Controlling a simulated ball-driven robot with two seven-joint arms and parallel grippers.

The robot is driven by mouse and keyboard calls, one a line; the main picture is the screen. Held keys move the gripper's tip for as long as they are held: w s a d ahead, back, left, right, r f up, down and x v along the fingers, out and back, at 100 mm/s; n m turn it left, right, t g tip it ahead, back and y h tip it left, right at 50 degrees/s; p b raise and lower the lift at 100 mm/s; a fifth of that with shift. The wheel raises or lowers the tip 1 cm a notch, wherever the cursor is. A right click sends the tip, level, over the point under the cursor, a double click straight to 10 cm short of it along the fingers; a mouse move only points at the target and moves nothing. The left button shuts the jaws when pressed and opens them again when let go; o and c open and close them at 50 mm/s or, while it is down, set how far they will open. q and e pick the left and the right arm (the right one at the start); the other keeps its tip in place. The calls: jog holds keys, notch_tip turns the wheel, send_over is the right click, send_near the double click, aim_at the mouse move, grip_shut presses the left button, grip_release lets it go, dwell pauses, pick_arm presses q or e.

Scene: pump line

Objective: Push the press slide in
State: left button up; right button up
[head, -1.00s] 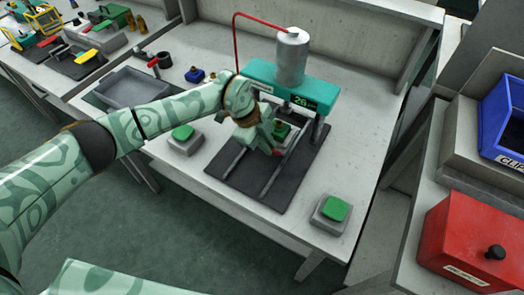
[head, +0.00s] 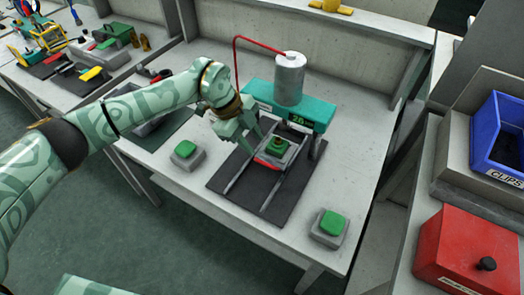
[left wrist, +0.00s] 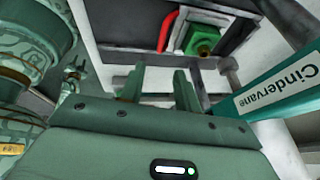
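The press (head: 290,85) has a grey cylinder and a teal crossbeam, lettered "Cindervane" in the left wrist view (left wrist: 285,88). Its slide (head: 290,157) sits on two rails just in front of the crossbeam. The slide carries a green part with a brass top (head: 278,145) and has a red handle (head: 267,161) at its front. The handle (left wrist: 168,30) and green part (left wrist: 203,38) also show in the left wrist view. My left gripper (head: 246,137) is beside the slide's left, apart from the handle, its fingers spread and empty.
Green-topped button boxes stand left (head: 187,154) and right (head: 329,228) of the dark mat (head: 285,205). The rails in front of the slide are clear. A red hose (head: 236,60) runs to the cylinder. A red box (head: 470,245) and blue bin (head: 500,135) stand right.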

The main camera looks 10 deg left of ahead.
pick_arm(q)
jog(key=v, duration=0.7)
jog(key=shift+p, duration=0.45)
